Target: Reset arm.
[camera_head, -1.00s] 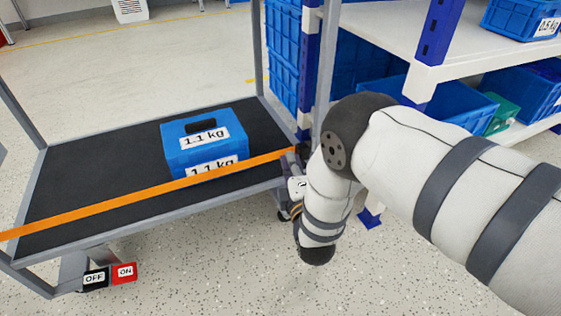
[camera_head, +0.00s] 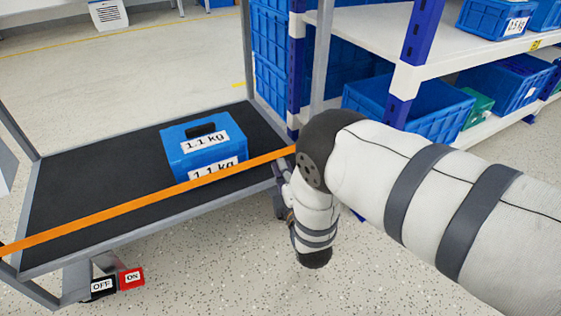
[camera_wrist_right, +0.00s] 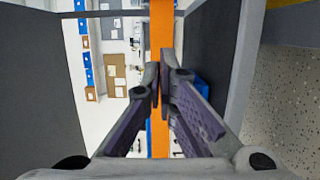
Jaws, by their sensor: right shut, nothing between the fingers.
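My right gripper (camera_head: 281,168) is at the right end of the cart, close to the end of the orange strap (camera_head: 120,208). In the right wrist view its two fingers (camera_wrist_right: 161,75) are together with nothing between them. The strap (camera_wrist_right: 161,30) runs behind the fingers there; I cannot tell whether they touch it. My right arm reaches in from the right with its forearm hanging down beside the cart. A red ON switch (camera_head: 131,278) and a black OFF switch (camera_head: 103,286) sit below the cart's front left edge. My left gripper is not in view.
The cart (camera_head: 75,190) has a dark deck and grey frame. A blue 1.1 kg box (camera_head: 205,146) stands on it behind the strap. A shelf (camera_head: 365,35) with blue bins (camera_head: 420,105) stands at the right, behind my arm. The speckled floor in front is clear.

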